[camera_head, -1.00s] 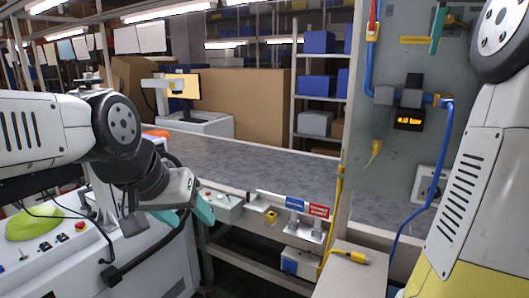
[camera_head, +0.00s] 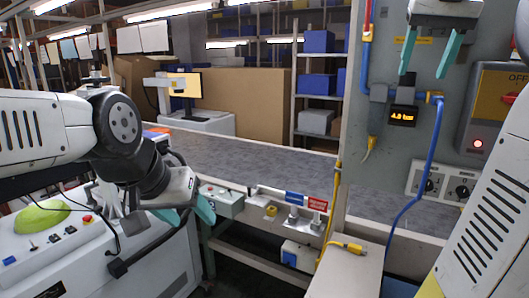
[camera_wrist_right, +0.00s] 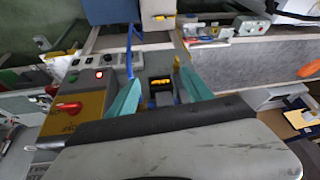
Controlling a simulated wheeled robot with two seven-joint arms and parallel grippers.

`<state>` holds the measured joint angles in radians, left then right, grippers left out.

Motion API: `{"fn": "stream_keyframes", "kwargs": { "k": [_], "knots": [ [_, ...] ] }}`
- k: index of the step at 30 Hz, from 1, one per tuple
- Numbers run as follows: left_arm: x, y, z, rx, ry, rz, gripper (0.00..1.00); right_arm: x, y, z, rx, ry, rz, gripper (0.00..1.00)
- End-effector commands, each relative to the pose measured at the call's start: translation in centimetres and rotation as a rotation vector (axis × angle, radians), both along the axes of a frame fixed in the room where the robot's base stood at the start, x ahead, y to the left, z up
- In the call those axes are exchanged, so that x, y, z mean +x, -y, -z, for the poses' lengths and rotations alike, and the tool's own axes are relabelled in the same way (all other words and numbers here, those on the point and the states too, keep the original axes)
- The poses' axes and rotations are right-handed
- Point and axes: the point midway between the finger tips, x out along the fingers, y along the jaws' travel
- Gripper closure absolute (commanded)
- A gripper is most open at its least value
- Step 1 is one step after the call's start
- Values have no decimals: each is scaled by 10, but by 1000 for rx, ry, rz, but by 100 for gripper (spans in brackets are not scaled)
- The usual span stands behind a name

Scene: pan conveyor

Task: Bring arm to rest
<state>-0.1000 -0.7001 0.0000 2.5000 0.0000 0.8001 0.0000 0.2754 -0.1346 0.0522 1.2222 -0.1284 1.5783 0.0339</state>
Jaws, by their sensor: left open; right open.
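My left gripper (camera_head: 190,208) is at the left of the head view, with teal fingers pointing down, apart from each other and empty. It hangs over the gap between the white machine (camera_head: 130,262) and the conveyor (camera_head: 262,150). My right gripper (camera_head: 427,62) is at the top right of the head view, in front of the grey panel. Its two teal fingers point down, spread apart, with nothing between them. In the right wrist view its open fingers (camera_wrist_right: 158,88) show the panel side beyond them.
An air unit with a lit display (camera_head: 402,116) and a blue hose (camera_head: 432,160) are on the panel. A red-knobbed switch box (camera_head: 497,105) is to the right. A yellow connector (camera_head: 347,246) lies on the grey surface. The conveyor belt is bare.

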Motion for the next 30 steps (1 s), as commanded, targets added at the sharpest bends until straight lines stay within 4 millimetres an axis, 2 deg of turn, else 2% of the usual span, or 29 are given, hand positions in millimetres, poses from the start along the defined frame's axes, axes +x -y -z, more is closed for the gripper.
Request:
{"fn": "stream_keyframes", "kwargs": {
  "k": [5, 11, 15, 18, 21, 25, 30],
  "knots": [
    [0, 0, 0, 0, 0, 0, 42, -11, -43, 41, 8, 26, -98, 41],
    [0, 0, 0, 0, 0, 0, 42, -42, -104, 120, 34, 72, -231, 41],
    [0, 0, 0, 0, 0, 0, 42, -73, -142, 183, 60, 102, -311, 41],
    [0, 0, 0, 0, 0, 0, 42, -93, -162, 222, 77, 118, -352, 41],
    [0, 0, 0, 0, 0, 0, 42, -109, -175, 251, 90, 129, -381, 41],
    [0, 0, 0, 0, 0, 0, 42, -120, -183, 271, 97, 136, -398, 41],
    [0, 0, 0, 0, 0, 0, 42, -122, -185, 275, 99, 137, -401, 41]
  ]
}}
